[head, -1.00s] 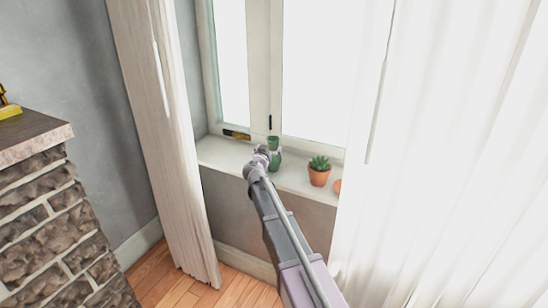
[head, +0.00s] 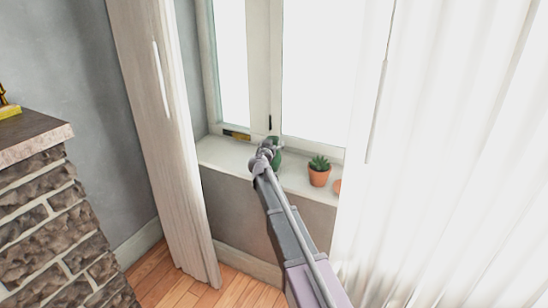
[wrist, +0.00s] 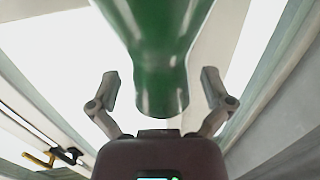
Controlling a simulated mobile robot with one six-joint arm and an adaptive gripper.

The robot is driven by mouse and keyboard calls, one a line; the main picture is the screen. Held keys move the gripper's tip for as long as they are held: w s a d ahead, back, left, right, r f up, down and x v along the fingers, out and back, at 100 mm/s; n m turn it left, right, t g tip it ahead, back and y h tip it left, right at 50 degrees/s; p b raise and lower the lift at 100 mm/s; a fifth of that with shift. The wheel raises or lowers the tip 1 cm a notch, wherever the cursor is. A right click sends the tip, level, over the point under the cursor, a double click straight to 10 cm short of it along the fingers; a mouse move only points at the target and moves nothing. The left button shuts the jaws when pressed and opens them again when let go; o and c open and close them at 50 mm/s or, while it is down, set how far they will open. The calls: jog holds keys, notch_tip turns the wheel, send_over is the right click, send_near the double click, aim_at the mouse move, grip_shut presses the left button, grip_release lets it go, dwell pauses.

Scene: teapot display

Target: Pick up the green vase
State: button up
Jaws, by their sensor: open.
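The green vase (head: 277,161) stands on the white windowsill (head: 223,153), partly hidden behind my gripper (head: 268,149) in the head view. In the wrist view the vase (wrist: 162,65) is large and glossy, its narrow end between the two fingers and its wider part running off the top edge. My gripper (wrist: 161,84) is open, with one finger on each side of the vase. Gaps show between both fingers and the vase, so it is not clasped.
A potted succulent (head: 319,171) stands on the sill right of the vase. A terracotta-coloured object (head: 337,186) is partly hidden by the right curtain (head: 440,150). A yellow and black item (head: 237,135) lies at the sill's left. A left curtain (head: 165,150) hangs beside the window.

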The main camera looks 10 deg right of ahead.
jog(key=c, duration=1.3)
jog(key=shift+r, duration=0.1)
notch_tip(320, 180, up, 2)
jog(key=p, duration=0.2)
jog(key=shift+r+p, duration=0.25)
jog(key=shift+p, duration=0.15)
jog(key=shift+s+a+r+p, duration=0.15)
jog(key=shift+s+r+p, duration=0.25)
jog(key=shift+r+p, duration=0.2)
jog(key=v, duration=1)
jog(key=p+v, duration=0.1)
jog(key=v, duration=0.4)
jog(key=shift+s+d+r, duration=0.2)
jog(key=shift+s+d, duration=0.05)
jog(key=shift+d, duration=0.15)
